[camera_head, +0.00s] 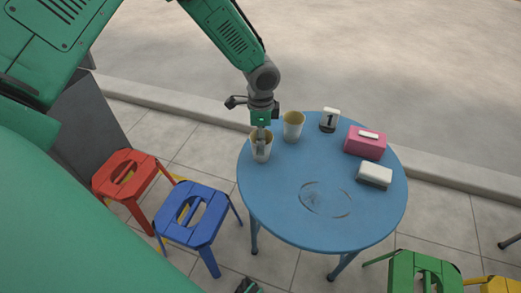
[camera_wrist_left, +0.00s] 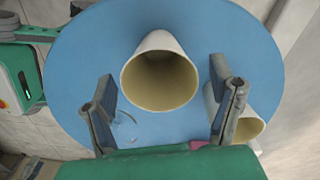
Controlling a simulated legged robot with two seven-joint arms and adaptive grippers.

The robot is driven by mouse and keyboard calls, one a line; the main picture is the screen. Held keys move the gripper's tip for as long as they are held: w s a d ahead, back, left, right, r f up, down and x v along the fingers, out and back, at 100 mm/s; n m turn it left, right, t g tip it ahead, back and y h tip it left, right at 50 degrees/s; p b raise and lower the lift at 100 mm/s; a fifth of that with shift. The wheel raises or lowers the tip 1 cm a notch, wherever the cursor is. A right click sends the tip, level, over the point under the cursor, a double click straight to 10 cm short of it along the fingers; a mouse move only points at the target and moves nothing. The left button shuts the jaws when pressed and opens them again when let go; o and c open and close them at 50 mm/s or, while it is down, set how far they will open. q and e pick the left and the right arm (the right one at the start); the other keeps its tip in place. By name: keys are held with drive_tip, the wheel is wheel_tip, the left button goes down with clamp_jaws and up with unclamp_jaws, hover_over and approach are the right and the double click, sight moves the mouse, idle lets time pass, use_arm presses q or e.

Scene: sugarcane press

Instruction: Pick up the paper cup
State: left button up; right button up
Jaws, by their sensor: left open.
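Two pale paper cups with yellowish insides stand on the round blue table (camera_head: 285,205). The near cup (camera_head: 261,153) is at the table's left edge, and the other cup (camera_head: 293,128) stands just behind and right of it. My left gripper (camera_head: 261,140) comes down from above at the near cup, overlapping its opening in the head view. In the left wrist view the gripper (camera_wrist_left: 165,105) is open, with a finger on each side of a cup (camera_wrist_left: 160,42). Contact cannot be told. The second cup (camera_wrist_left: 250,130) is partly hidden behind the right finger.
A black-and-white number block (camera_head: 329,120), a pink tissue box (camera_head: 365,144) and a white-topped box (camera_head: 374,175) stand on the table's right side. Red (camera_head: 125,176), blue (camera_head: 190,215) and green (camera_head: 425,270) stools surround it. The table's front is clear.

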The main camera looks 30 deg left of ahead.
use_arm(q)
wheel_tip(320, 180, down, 4)
drive_tip(key=shift+w+d+r+b, duration=0.1)
drive_tip(key=shift+d+r+b, duration=0.05)
drive_tip(key=shift+b, duration=0.6)
drive_tip(key=shift+r, duration=0.1)
drive_tip(key=c, duration=0.9)
